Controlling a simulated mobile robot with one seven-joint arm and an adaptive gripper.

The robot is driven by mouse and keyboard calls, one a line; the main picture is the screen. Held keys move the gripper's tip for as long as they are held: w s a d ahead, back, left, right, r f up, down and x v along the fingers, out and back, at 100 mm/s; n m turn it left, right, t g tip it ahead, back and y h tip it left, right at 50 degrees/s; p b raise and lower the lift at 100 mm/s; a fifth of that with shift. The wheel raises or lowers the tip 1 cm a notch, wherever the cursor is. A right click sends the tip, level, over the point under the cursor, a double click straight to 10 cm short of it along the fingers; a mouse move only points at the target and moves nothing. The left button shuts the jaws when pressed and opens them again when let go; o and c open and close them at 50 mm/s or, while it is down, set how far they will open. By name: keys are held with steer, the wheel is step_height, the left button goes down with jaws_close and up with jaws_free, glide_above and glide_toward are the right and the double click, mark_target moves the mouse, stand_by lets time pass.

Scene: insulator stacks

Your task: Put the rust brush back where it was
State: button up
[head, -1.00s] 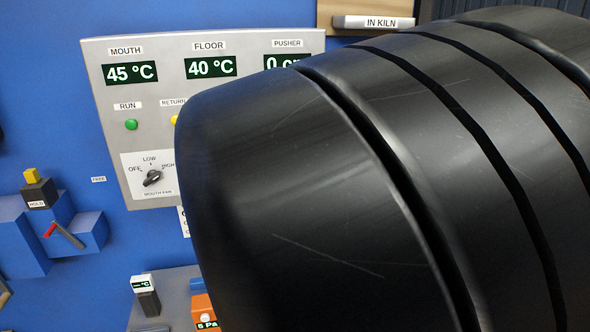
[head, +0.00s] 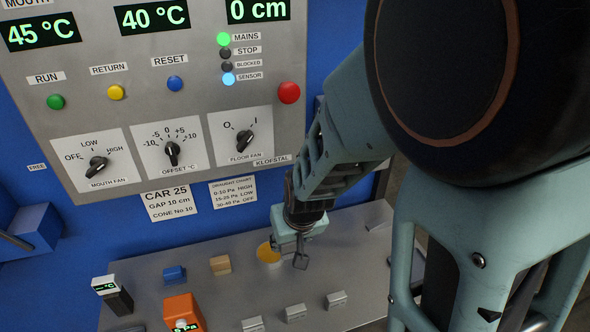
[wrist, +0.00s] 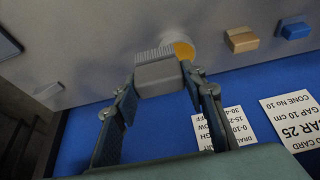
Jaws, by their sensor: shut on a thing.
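The rust brush (wrist: 157,70) is a grey block with a row of short bristles along its far side. My gripper (wrist: 160,82) is shut on it, one finger at each end, in the wrist view. The brush is hard to make out in the head view. I cannot tell whether it touches the shelf.
The grey shelf (head: 225,290) holds a tan block (head: 220,264), a blue block (head: 174,273), an orange meter (head: 184,312), a black-and-white meter (head: 113,294) and several small grey blocks (head: 295,312) near the front. The control panel (head: 190,60) rises behind. My arm hides the right side.

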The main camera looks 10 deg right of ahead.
steer(key=w+d+f+b, duration=0.2)
steer(key=w+f, duration=0.1)
steer(key=w+d+f+b, duration=0.2)
steer(key=w+d+f, duration=0.1)
steer(key=w, duration=0.1)
steer(key=w+d+f+b, duration=0.2)
steer(key=w+d+f, duration=0.1)
steer(key=shift+w+d, duration=0.15)
steer(key=shift+w, duration=0.05)
steer(key=f, duration=0.2)
steer(key=f+b, duration=0.1)
steer(key=f, duration=0.1)
steer(key=shift+w+d, duration=0.2)
steer(key=shift+w, duration=0.1)
steer(key=o, duration=1.1)
steer(key=shift+r, duration=0.1)
steer(key=p+v, duration=0.3)
steer(key=v, duration=0.9)
